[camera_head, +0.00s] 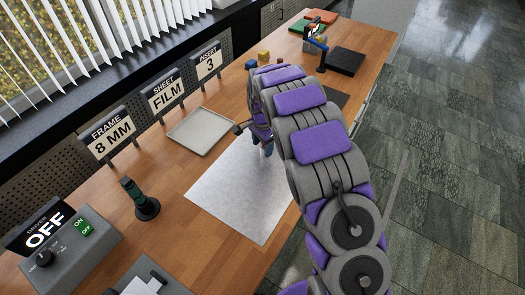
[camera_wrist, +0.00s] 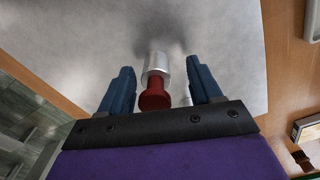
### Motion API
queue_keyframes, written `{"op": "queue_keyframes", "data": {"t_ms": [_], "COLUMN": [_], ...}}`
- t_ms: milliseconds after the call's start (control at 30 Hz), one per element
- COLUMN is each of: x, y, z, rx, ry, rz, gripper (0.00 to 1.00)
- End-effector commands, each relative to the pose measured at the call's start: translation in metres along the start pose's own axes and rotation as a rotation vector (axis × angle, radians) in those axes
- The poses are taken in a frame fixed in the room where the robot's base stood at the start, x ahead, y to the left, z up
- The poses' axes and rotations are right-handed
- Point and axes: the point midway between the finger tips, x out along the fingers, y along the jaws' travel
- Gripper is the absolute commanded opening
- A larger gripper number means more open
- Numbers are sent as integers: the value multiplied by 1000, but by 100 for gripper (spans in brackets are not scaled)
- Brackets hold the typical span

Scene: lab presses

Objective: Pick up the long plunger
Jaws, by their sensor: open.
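In the wrist view, a plunger-like piece with a red end (camera_wrist: 155,97) and a silver cylinder (camera_wrist: 157,66) stands between the blue fingers of my gripper (camera_wrist: 161,70). The fingers are open, with a gap on both sides of the piece. I cannot tell from its visible length whether it is the long plunger. In the head view, my gripper (camera_head: 264,144) is low over a pale sheet (camera_head: 240,195) on the wooden table, and my arm hides most of what is there.
A grey tray (camera_head: 201,131) lies left of my gripper. A dark green-handled tool (camera_head: 140,200) stands nearer, beside a control box (camera_head: 72,245) reading OFF. Signs (camera_head: 168,92) line the left edge. A black block (camera_head: 345,61) and coloured blocks (camera_head: 318,18) are at the far end.

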Motion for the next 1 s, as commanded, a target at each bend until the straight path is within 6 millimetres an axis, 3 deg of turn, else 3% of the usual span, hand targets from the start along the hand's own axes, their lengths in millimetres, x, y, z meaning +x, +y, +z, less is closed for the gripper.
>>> {"op": "queue_keyframes", "data": {"t_ms": [100, 367, 1000], "x": [18, 20, 20], "y": [2, 2, 2], "z": [-1, -1, -1], "rx": [1, 1, 1], "ry": [-3, -2, -2], "rz": [1, -1, 0], "gripper": [64, 64, 3]}}
